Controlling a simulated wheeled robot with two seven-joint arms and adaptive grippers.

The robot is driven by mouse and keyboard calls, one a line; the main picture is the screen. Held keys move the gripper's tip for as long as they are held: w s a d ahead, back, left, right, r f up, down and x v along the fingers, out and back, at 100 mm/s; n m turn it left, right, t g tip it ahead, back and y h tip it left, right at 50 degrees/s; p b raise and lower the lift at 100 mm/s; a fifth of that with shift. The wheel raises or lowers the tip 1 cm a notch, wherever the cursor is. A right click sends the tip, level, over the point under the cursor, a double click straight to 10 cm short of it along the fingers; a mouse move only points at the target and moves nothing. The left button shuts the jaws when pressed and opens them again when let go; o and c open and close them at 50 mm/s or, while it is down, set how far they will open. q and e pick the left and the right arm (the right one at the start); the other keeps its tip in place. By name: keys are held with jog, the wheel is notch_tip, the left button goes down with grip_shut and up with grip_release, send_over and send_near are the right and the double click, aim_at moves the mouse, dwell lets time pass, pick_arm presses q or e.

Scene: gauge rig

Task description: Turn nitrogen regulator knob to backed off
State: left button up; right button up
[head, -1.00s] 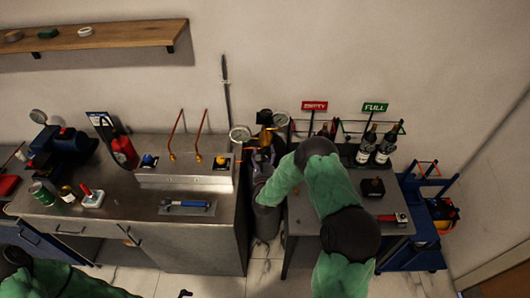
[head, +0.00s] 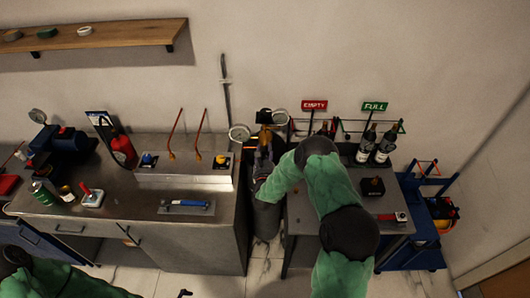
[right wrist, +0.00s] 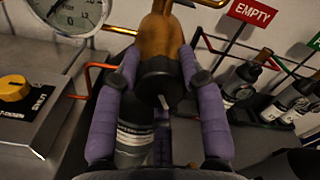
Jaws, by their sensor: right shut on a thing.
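The brass nitrogen regulator (head: 265,134) stands on a gas cylinder (head: 266,218) between the two benches. In the right wrist view its brass body (right wrist: 160,38) ends in a black round knob (right wrist: 155,80) facing me. My right gripper (right wrist: 159,68) is shut on the knob, one purple finger on each side. In the head view my right gripper (head: 262,158) is partly hidden by my wrist. A round dial gauge (right wrist: 68,12) sits left of the regulator. At the bottom edge, a small dark tip (head: 185,293) may be my left gripper; its jaws cannot be made out.
A steel bench panel with a yellow knob (right wrist: 14,88) is close on the left. Red EMPTY (head: 314,105) and green FULL (head: 375,107) signs stand behind the right bench, with dark bottles (head: 386,145) in a rack. A blue cart (head: 425,250) is at right.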

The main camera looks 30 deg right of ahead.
jog(key=n+b, duration=0.4)
jog(key=shift+f, duration=0.15)
jog(key=n+b, duration=0.3)
jog(key=shift+n, duration=0.3)
jog(key=n+b, duration=0.2)
jog(key=n, duration=0.1)
jog(key=shift+n+b, duration=0.3)
jog(key=shift+b, duration=0.1)
jog(key=n+b, duration=0.2)
jog(key=n, duration=0.1)
jog(key=shift+n, duration=0.3)
jog(key=n+b, duration=0.1)
jog(key=n, duration=0.2)
jog(key=shift+n, duration=0.3)
jog(key=n+b, duration=0.1)
jog(key=n, duration=0.2)
jog(key=shift+n, duration=0.3)
jog(key=n, duration=0.3)
jog(key=shift+n, duration=2.3)
